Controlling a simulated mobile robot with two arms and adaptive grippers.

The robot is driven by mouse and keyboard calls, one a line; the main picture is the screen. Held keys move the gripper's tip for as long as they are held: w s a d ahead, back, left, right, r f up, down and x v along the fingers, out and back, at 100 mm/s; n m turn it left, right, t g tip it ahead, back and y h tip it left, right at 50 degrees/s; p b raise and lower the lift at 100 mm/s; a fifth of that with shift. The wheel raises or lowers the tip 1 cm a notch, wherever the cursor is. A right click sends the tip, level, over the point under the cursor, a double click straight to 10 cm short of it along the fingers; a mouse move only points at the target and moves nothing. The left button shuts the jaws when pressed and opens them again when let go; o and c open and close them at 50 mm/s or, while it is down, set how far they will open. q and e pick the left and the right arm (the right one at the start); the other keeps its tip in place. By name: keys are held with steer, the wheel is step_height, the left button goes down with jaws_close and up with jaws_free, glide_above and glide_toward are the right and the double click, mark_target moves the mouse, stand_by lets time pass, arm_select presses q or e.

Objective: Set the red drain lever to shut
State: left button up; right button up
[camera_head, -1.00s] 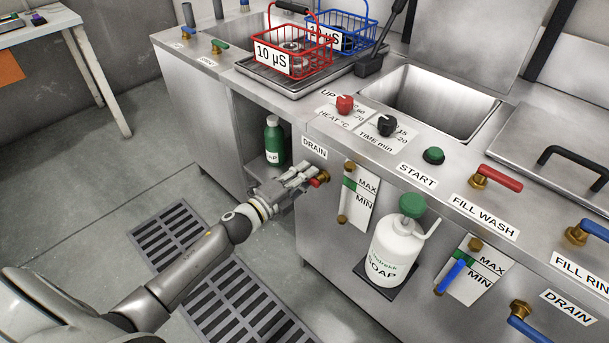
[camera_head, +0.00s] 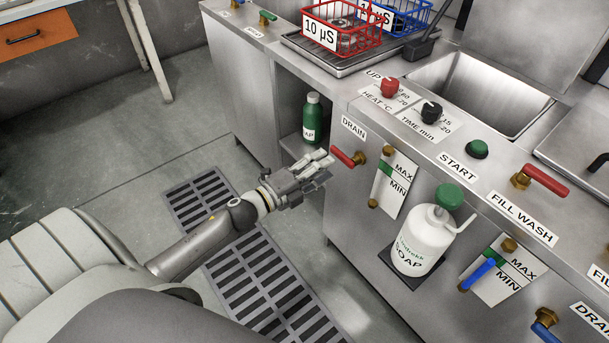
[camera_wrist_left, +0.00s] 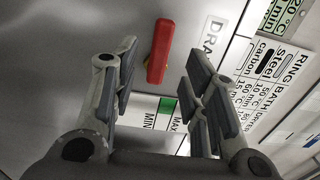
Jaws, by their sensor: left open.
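The red drain lever (camera_head: 343,158) sits on a brass valve (camera_head: 361,158) on the steel front panel, below the DRAIN label (camera_head: 353,128). It points left from the valve, roughly along the panel. My left gripper (camera_head: 325,167) is open and empty, just left of the lever and apart from it. In the left wrist view the red lever (camera_wrist_left: 160,50) shows beyond and between the open fingers, with part of the DRAIN label to its right. My right gripper is not in view.
Right of the lever are a level gauge (camera_head: 393,187) and a white soap bottle (camera_head: 424,240) on a small shelf. A green bottle (camera_head: 312,118) stands in the open bay behind my gripper. A floor grate (camera_head: 262,292) lies below; the floor to the left is clear.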

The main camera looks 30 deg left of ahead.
arm_select(q)
steer(key=shift+v, duration=2.6)
steer(key=s+a+f+n+g+y, duration=0.1)
steer(key=s+f+n+g+y, duration=0.25)
steer(key=f+n, duration=0.4)
steer(key=s+a+f+n+g+y, duration=0.1)
steer(key=s+f+n+g+y, duration=0.1)
steer(key=f+n+y, duration=0.5)
steer(key=s+d+f+n+g+h, duration=0.3)
steer(key=s+d+f+g, duration=0.2)
steer(key=s+f, duration=0.5)
steer(key=s+d+f+n+g+h, duration=0.2)
steer(key=s+d+f+n+g, duration=0.1)
steer(key=s+d+f+g, duration=0.25)
steer(key=s+a+f+p, duration=0.1)
steer(key=s+p, duration=0.7)
steer(key=s, duration=0.2)
steer(key=s+a+f+p, duration=0.2)
steer(key=s+p, duration=0.7)
steer(key=s, duration=0.1)
steer(key=shift+m+y, duration=0.35)
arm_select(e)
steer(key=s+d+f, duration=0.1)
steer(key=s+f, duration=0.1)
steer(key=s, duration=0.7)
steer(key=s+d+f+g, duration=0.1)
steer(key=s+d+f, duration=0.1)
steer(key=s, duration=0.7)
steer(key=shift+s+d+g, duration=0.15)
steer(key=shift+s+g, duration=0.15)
